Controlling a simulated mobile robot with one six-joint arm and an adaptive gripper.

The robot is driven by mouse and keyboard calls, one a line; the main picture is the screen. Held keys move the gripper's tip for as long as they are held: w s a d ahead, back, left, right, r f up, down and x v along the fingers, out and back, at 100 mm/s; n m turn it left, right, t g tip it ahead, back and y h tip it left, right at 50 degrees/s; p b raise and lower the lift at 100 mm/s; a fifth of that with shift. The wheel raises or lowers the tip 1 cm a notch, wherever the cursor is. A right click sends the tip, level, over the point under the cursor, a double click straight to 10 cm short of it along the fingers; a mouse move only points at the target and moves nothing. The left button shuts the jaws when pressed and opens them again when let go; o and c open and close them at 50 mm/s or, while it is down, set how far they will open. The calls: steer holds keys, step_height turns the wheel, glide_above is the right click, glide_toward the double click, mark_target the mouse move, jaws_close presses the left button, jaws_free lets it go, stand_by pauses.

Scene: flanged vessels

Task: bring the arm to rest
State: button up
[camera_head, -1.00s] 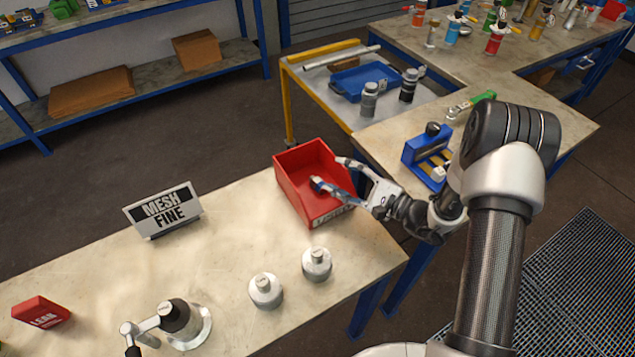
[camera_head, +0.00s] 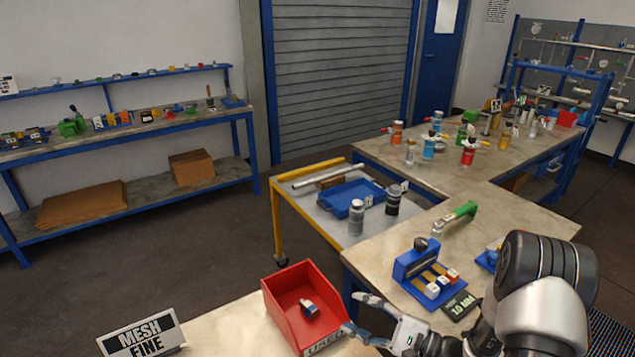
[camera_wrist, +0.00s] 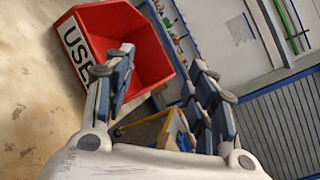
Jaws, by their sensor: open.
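My gripper (camera_head: 353,315) is at the lower right of the head view, just right of the red bin (camera_head: 284,324). Its two fingers are spread with nothing between them. In the wrist view the open fingers (camera_wrist: 162,62) point toward the red bin (camera_wrist: 150,45) and the shutter beyond. A small blue and white piece (camera_head: 309,308) lies inside the bin, apart from the fingers. My arm reaches in from the lower right corner.
A "MESH FINE" sign (camera_head: 142,337) stands left of the bin. A bench with a blue rack (camera_head: 418,268) and a green-handled tool (camera_head: 461,213) is to the right. Open floor lies left.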

steer(key=s+a+r+n+g+h, duration=0.2)
steer(key=s+a+r+n+g, duration=0.25)
steer(key=s+r, duration=0.3)
steer(key=s+a+r+n+g+h, duration=0.25)
steer(key=s+r+n+g, duration=0.35)
steer(key=s, duration=0.3)
steer(key=s+d+r+n+t+h, duration=0.4)
steer(key=s+d+r+t+h, duration=0.2)
steer(key=s+d+h, duration=0.4)
steer(key=shift+d+h, duration=0.55)
steer(key=shift+d, duration=0.55)
steer(key=shift+c, duration=0.2)
